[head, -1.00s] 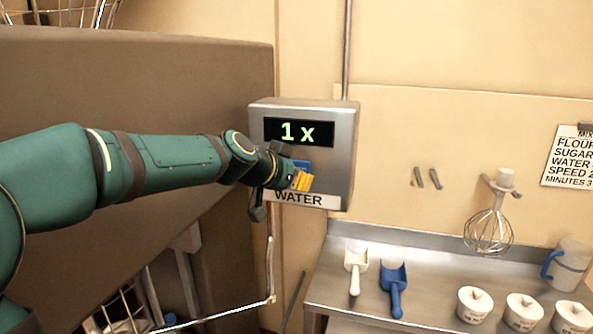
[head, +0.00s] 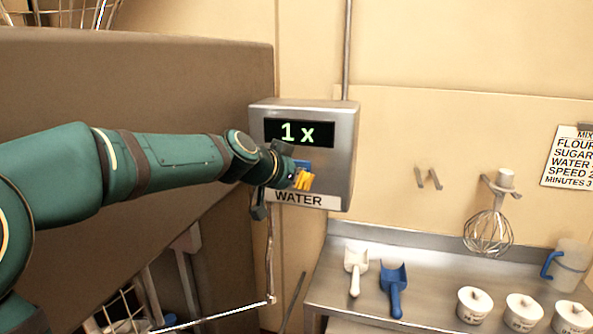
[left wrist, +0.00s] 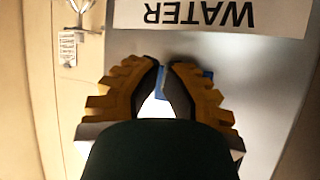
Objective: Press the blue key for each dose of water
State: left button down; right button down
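A grey metal water box (head: 335,165) hangs on the wall, labelled WATER, with a dark display (head: 299,132) reading "1 x". Its blue key (head: 303,164) shows only in part behind my left gripper (head: 304,180), which is at the front of the box. In the left wrist view, the left gripper's orange and dark fingers (left wrist: 167,66) are drawn together at the tips, with nothing held. Blue bits of the key (left wrist: 160,84) show between and beside them. Whether the fingertips touch the key cannot be told. My right gripper is out of view.
A large brown body (head: 140,80) fills the left side. A steel counter (head: 430,265) at the right holds a white scoop (head: 355,270), a blue scoop (head: 395,288), lidded pots (head: 475,304) and a jug (head: 569,266). A whisk (head: 490,230) hangs above.

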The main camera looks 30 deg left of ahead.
pick_arm(q)
jog(key=shift+w, duration=0.2)
jog(key=shift+s, duration=0.15)
dwell(0.4)
jog(key=shift+s+d+b, duration=0.2)
jog(key=shift+s+b, duration=0.4)
jog(key=shift+s, duration=0.15)
jog(key=s+b, duration=0.1)
jog(key=s, duration=0.1)
jog(key=s+d+b, duration=0.1)
jog(key=s, duration=0.2)
jog(key=shift+d, duration=0.1)
dwell(3.8)
